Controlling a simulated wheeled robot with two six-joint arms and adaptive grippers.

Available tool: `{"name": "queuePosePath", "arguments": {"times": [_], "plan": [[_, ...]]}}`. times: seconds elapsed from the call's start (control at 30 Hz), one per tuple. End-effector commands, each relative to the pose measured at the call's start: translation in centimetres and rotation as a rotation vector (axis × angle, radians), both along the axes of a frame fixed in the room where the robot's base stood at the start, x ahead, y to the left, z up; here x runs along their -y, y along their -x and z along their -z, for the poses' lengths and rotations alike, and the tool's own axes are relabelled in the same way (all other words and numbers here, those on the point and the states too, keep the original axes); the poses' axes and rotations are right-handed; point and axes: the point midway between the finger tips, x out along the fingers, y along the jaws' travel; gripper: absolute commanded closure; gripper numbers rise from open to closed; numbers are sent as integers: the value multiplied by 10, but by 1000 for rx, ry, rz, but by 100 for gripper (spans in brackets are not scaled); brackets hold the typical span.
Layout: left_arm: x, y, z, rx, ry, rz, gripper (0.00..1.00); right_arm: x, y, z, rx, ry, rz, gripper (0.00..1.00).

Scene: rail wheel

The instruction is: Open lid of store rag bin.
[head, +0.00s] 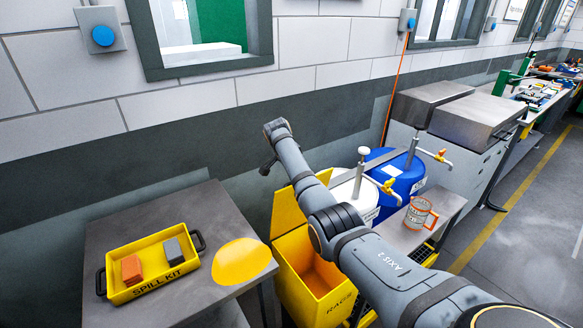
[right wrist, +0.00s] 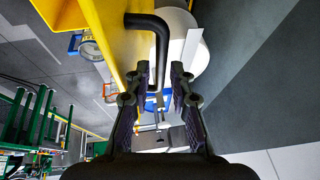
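The yellow rag bin (head: 310,285), marked RAGS, stands between the grey table and the drums. Its lid (head: 287,212) is raised at the back, and the orange inside shows. My right arm reaches over the bin and covers part of the lid. In the right wrist view, a bent black handle (right wrist: 160,40) comes off the yellow lid (right wrist: 92,20). My right gripper (right wrist: 160,68) is open, with the handle's lower part between its fingers and gaps on both sides. Contact cannot be told. My left gripper is not in view.
A grey table (head: 150,222) on the left bears a yellow spill kit tray (head: 155,290) and a yellow round thing (head: 243,262). White (head: 352,192) and blue (head: 400,178) drums with taps stand right of the bin, near a mug (head: 419,213). The wall is close behind.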

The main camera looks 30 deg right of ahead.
Motion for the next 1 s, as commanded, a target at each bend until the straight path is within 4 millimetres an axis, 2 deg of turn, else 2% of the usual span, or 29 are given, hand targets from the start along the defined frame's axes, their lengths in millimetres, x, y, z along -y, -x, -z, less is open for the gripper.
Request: {"name": "queuePosePath", "arguments": {"times": [0.1,0.33,0.5,1.0], "plan": [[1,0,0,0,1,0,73,-12,4,-29,7,0,-2,78],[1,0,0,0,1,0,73,-26,12,-64,4,-1,-2,78],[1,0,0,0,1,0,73,-29,13,-70,2,-1,0,78],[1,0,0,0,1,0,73,-28,13,-70,2,0,0,78]]}}
